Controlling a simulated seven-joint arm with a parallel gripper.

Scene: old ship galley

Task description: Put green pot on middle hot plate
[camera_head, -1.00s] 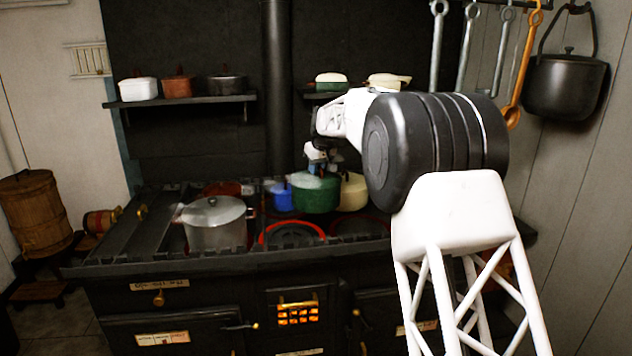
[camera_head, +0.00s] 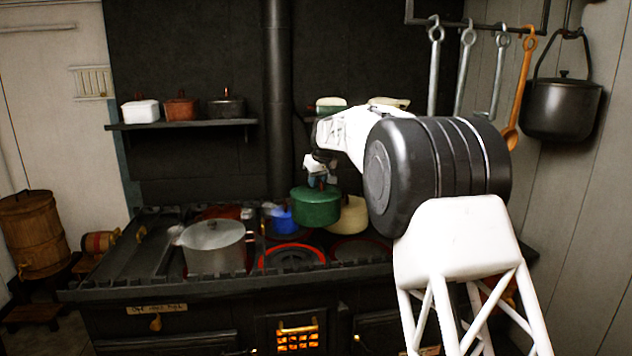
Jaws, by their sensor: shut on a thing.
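The green pot (camera_head: 315,208) with its lid is in the middle of the head view, over the back of the stove. My gripper (camera_head: 320,180) is shut on the top of the green pot, at its lid handle. The pot hangs roughly upright and seems slightly raised above the stove; its exact height I cannot tell. A red-ringed hot plate (camera_head: 291,257) lies in the middle of the stove's front, in front of the pot, and it is bare. Part of my arm hides the area to the right.
A large grey pot (camera_head: 214,247) stands left of the bare red-ringed plate. A blue pot (camera_head: 282,220) and a cream pot (camera_head: 347,217) stand close on either side of the green pot. Another dark plate (camera_head: 362,249) at the front right is bare.

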